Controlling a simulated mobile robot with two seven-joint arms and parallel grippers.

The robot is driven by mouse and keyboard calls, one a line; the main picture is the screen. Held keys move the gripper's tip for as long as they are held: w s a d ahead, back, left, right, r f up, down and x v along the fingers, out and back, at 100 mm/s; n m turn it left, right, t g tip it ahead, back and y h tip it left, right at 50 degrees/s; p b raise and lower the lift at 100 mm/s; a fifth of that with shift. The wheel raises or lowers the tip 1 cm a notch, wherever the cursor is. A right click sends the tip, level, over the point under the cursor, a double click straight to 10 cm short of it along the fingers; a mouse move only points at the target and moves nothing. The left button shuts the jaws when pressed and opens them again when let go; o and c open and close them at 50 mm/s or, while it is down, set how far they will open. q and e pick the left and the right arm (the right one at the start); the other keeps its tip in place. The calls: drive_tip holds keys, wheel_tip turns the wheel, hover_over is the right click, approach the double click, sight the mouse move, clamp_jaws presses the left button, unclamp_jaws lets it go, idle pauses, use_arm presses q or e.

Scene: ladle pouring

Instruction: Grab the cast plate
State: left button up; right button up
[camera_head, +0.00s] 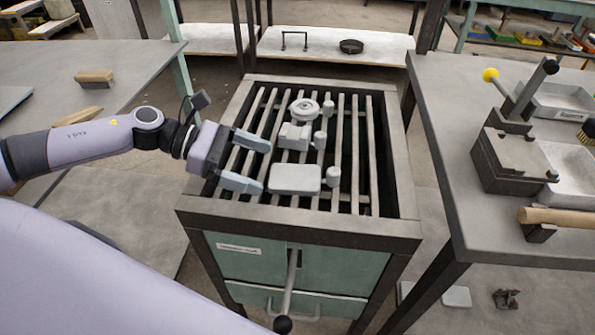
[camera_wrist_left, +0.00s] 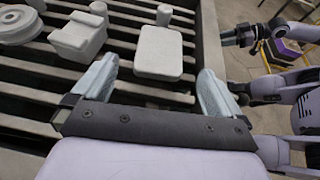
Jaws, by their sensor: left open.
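The cast plate (camera_head: 294,179) is a flat, pale grey rounded rectangle lying on the slatted grate (camera_head: 373,150) of the green-sided bench. It also shows in the left wrist view (camera_wrist_left: 159,52), just beyond and between my left fingertips. My left gripper (camera_head: 266,166) is open and empty, with its fingers at the plate's left side in the head view. The fingers also show in the left wrist view (camera_wrist_left: 158,66), one toward each side of the plate. I cannot tell whether either touches it. My right gripper (camera_wrist_left: 238,36) shows small at the right of the left wrist view; its jaw state is unclear.
A stepped block (camera_head: 293,136), a round casting (camera_head: 304,110) and small pegs, one (camera_head: 333,178) beside the plate, also sit on the grate. A handle (camera_head: 289,285) projects from the bench front. Tables stand left (camera_head: 30,65) and right (camera_head: 445,130), the right one with tools.

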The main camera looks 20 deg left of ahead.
sight(289, 176)
use_arm(q)
drive_tip(key=shift+p+x, duration=0.55)
drive_tip(key=shift+x, duration=2.1)
drive_tip(key=c, duration=1.2)
